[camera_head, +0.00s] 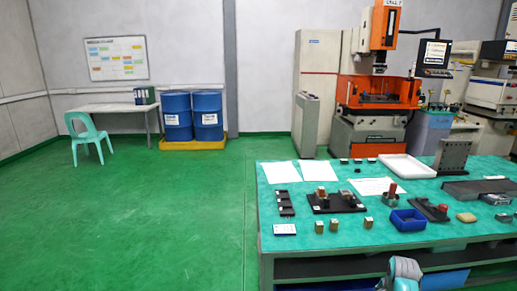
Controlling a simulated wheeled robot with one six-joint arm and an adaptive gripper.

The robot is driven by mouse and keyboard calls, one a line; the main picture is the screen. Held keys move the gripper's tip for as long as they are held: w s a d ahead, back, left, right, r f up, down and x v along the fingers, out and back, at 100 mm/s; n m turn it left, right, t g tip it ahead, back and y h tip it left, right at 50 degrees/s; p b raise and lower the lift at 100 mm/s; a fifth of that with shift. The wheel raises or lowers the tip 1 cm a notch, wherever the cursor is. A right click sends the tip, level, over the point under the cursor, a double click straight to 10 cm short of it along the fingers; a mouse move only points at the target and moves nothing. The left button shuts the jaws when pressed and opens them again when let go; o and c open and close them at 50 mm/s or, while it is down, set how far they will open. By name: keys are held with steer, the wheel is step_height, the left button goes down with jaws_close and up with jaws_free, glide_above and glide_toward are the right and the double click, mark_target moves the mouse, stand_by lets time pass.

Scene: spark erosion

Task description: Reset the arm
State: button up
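A rounded grey part with teal caps (405,272) shows at the bottom edge, in front of the workbench; it looks like a joint of my own arm. The rest of the arm is outside the picture. My gripper is not in view, so I cannot see its fingers or whether it holds anything.
A teal-topped workbench (350,236) at right carries papers, a white tray (406,168), a blue bin (408,220), dark fixtures and small blocks. An orange machine (378,93) stands behind. Blue drums (177,118) and a green chair (88,135) are left. Green floor (130,220) is clear.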

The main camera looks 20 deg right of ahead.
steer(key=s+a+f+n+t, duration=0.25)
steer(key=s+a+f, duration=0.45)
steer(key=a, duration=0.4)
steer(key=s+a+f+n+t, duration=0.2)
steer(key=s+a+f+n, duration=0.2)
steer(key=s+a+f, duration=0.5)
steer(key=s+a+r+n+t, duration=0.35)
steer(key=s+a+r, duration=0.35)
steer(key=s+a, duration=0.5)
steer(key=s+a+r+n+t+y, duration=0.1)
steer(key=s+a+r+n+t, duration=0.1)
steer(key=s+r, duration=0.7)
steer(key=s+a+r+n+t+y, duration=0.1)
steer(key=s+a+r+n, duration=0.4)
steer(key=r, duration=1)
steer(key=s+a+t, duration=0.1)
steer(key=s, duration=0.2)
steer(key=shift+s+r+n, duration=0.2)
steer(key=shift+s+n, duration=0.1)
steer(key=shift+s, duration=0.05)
